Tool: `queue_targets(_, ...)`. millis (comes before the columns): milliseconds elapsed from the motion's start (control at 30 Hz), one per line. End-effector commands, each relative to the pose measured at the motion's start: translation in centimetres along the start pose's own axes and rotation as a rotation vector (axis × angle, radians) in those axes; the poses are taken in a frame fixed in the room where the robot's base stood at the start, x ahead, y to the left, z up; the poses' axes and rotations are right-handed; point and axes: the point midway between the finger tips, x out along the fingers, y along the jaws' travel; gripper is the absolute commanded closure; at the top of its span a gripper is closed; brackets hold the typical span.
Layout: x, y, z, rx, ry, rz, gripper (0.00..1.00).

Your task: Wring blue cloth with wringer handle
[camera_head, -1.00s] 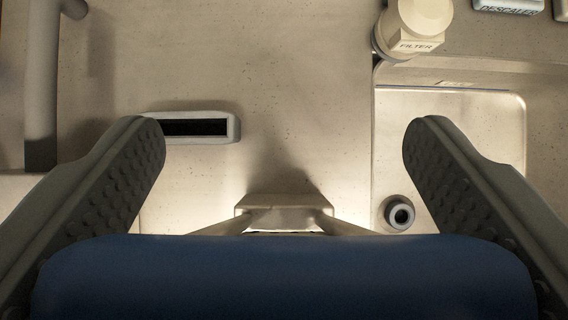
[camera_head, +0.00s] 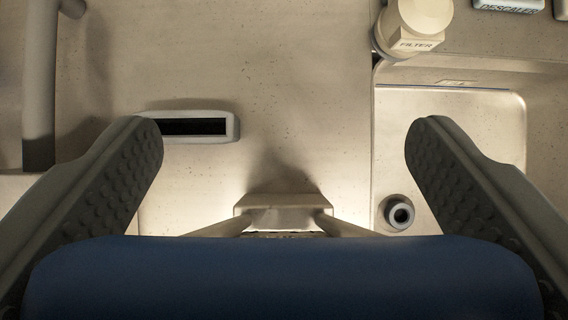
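My gripper (camera_head: 284,145) is open, with its two dark, studded fingers wide apart at left and right. A wide blue rounded bar (camera_head: 284,280) fills the bottom of the view and overlaps the lower parts of both fingers. I cannot tell whether it is the rolled blue cloth or the grip of the wringer handle. Two pale rods (camera_head: 343,228) run from behind it to a metal bracket (camera_head: 284,204) on the panel, in the middle between the fingers. The fingertips hold nothing between them. No other cloth or handle is clearly visible.
A pale speckled panel (camera_head: 290,80) lies behind. It has a dark slot in a light frame (camera_head: 196,127) by the left fingertip. At right are a FILTER knob (camera_head: 418,25), a shallow recess (camera_head: 470,110) and a round port (camera_head: 399,213). A DESCALER block (camera_head: 508,5) and a left vertical pipe (camera_head: 40,90) also show.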

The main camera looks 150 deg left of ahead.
Motion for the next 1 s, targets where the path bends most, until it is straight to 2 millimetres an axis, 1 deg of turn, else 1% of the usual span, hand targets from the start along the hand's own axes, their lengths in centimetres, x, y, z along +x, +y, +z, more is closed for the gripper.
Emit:
queue_targets(33, 0.3, 0.0, 0.1, -0.001, -0.004, 0.003, 0.11)
queue_targets(100, 0.2, 0.0, 0.1, -0.001, -0.003, 0.002, 0.01)
queue_targets(367, 0.0, 0.0, 0.0, 0.0, 0.001, 0.0, 0.01)
queue_targets(467, -0.5, 0.0, 0.0, 0.0, 0.001, -0.001, 0.01)
queue_targets(567, -1.6, -0.1, -0.1, 0.0, 0.003, -0.002, 0.01)
queue_targets(667, -3.2, -0.1, 0.0, 0.0, 0.003, -0.003, 0.01)
queue_targets(1000, -10.0, -0.1, 0.0, -0.001, 0.002, -0.002, 0.01)
